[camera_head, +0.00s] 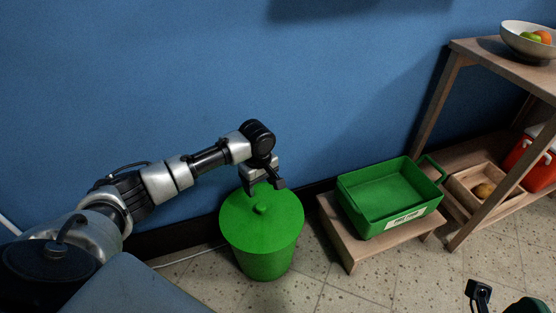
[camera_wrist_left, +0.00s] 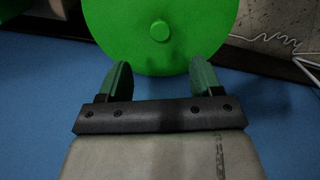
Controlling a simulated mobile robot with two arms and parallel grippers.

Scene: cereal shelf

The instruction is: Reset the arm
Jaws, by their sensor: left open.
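My left arm reaches in from the left in the head view. Its gripper (camera_head: 265,185) hangs fingers down over the far side of the green bin's lid, near the knob. In the left wrist view my left gripper (camera_wrist_left: 162,80) is open, with its two fingers spread and nothing between them. The green round lidded bin (camera_head: 262,222) stands on the floor; its lid and knob also show in the left wrist view (camera_wrist_left: 160,32), ahead of the fingertips. A dark part at the lower right edge of the head view may be my right gripper (camera_head: 478,292); its jaws are unclear.
An empty green basket (camera_head: 390,197) sits on a low wooden stool (camera_head: 345,243) right of the bin. A wooden shelf (camera_head: 480,48) at the right holds a fruit bowl (camera_head: 528,45), a wooden crate (camera_head: 465,200) and a red cooler (camera_head: 528,160). The blue wall (camera_head: 240,70) is close behind the gripper.

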